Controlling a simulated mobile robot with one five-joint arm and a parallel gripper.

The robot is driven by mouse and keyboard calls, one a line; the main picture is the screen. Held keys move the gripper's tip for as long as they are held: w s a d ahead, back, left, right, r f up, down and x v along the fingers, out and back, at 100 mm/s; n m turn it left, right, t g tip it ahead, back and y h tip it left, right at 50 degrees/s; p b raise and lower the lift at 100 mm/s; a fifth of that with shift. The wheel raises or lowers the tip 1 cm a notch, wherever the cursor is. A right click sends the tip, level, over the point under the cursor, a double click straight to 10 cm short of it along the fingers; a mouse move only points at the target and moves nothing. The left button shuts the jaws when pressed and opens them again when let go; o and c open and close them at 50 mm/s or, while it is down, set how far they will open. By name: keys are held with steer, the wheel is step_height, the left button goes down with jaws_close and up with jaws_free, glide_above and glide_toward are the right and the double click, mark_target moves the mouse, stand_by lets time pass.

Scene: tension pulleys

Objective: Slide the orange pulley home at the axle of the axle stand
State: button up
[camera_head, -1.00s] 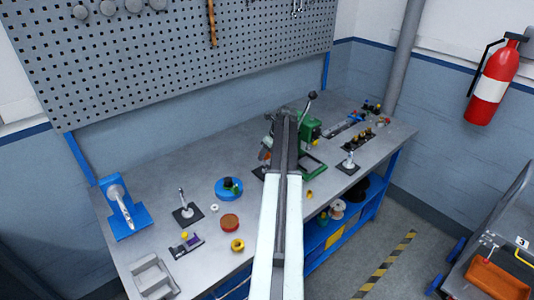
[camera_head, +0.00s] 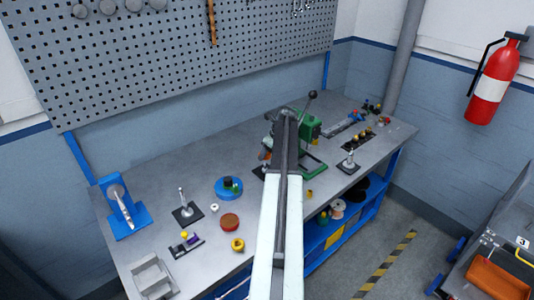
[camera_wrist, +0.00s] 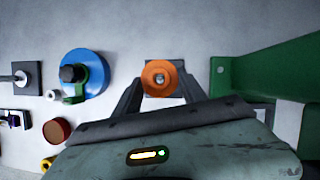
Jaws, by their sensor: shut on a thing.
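The orange pulley (camera_wrist: 148,84) is between the fingers of my gripper (camera_wrist: 160,88) in the wrist view, which is shut on it. A small grey round end shows in the pulley's hole, seemingly the tip of the axle. Part of a dark square plate, seemingly the base of the axle stand (camera_wrist: 178,64), shows behind the pulley. In the head view my arm hides most of this spot; a bit of the orange pulley (camera_head: 265,155) and the dark plate's corner (camera_head: 259,173) show left of it. How far down the axle the pulley sits cannot be told.
A green machine (camera_head: 309,135) stands close to the right of my gripper; its green side (camera_wrist: 265,65) fills the wrist view's right. A blue disc (camera_head: 228,187), another post on a dark plate (camera_head: 187,210) and a red-brown disc (camera_head: 229,222) stand to the left.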

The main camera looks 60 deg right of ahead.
steer(key=shift+f, duration=0.1)
steer(key=shift+f+b, duration=1.45)
steer(key=shift+b, duration=0.1)
steer(key=shift+f, duration=0.1)
steer(key=shift+f+b, duration=1.4)
steer(key=shift+b, duration=0.05)
steer(key=shift+f, duration=0.1)
steer(key=shift+f+b, duration=0.45)
steer(key=shift+b, duration=0.15)
steer(key=shift+r, duration=0.1)
